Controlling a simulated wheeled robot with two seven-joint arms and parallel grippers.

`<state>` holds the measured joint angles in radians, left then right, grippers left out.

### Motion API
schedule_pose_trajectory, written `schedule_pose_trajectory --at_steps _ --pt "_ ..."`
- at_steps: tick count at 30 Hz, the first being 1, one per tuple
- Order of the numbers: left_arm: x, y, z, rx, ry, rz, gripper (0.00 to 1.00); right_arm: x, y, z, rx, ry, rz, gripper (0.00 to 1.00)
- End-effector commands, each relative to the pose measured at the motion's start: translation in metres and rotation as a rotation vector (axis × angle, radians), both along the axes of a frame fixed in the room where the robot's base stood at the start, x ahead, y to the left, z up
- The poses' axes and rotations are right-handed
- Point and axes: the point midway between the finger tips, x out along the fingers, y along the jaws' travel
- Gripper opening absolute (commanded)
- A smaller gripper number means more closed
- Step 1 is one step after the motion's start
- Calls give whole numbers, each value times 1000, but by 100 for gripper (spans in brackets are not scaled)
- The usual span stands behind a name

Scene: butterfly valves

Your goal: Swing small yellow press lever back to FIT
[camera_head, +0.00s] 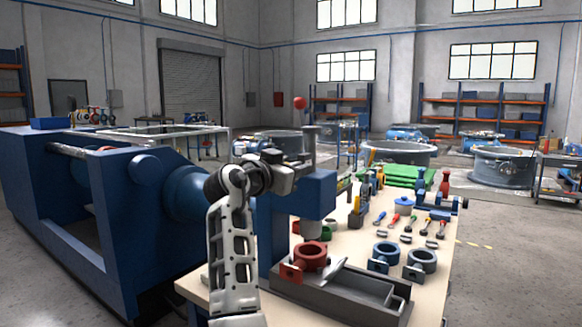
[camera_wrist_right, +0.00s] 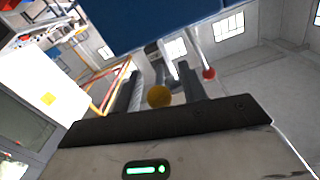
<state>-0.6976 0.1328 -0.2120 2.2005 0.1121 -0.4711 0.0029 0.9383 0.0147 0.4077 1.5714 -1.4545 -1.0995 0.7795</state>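A blue press (camera_head: 318,190) stands at the near end of the workbench, with a grey ram and a red ring part below its head. My right gripper (camera_head: 300,163) is beside the top of the press. In the right wrist view, the small yellow lever's round knob (camera_wrist_right: 159,96) lies in the gap between two dark fingers (camera_wrist_right: 160,88). The fingers stand apart, with space visible on both sides of the knob. The lever's rod and pivot are hidden. I cannot make out the yellow knob in the head view or a FIT mark in either view. My left gripper is not in view.
A taller lever with a red knob (camera_head: 300,103) rises above the press; its knob also shows beyond the fingers in the wrist view (camera_wrist_right: 209,73). The workbench (camera_head: 345,240) holds blue rings, a grey tray (camera_head: 345,290) and several tools. A large blue machine (camera_head: 60,215) stands left.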

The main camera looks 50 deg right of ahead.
Motion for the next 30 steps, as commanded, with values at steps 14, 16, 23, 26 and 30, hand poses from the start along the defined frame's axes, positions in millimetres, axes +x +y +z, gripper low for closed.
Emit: schedule_pose_trajectory --at_steps 14,16,23,26,30 --pt "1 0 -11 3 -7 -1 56 -7 69 -3 1 -1 4 42" --pt "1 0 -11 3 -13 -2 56 -9 87 -3 1 -1 3 42" --pt "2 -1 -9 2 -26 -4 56 -15 134 -2 1 -1 3 42" --pt "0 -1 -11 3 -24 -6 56 -16 147 -1 1 0 1 42" --pt "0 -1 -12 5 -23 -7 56 -18 156 -1 0 0 -1 42"
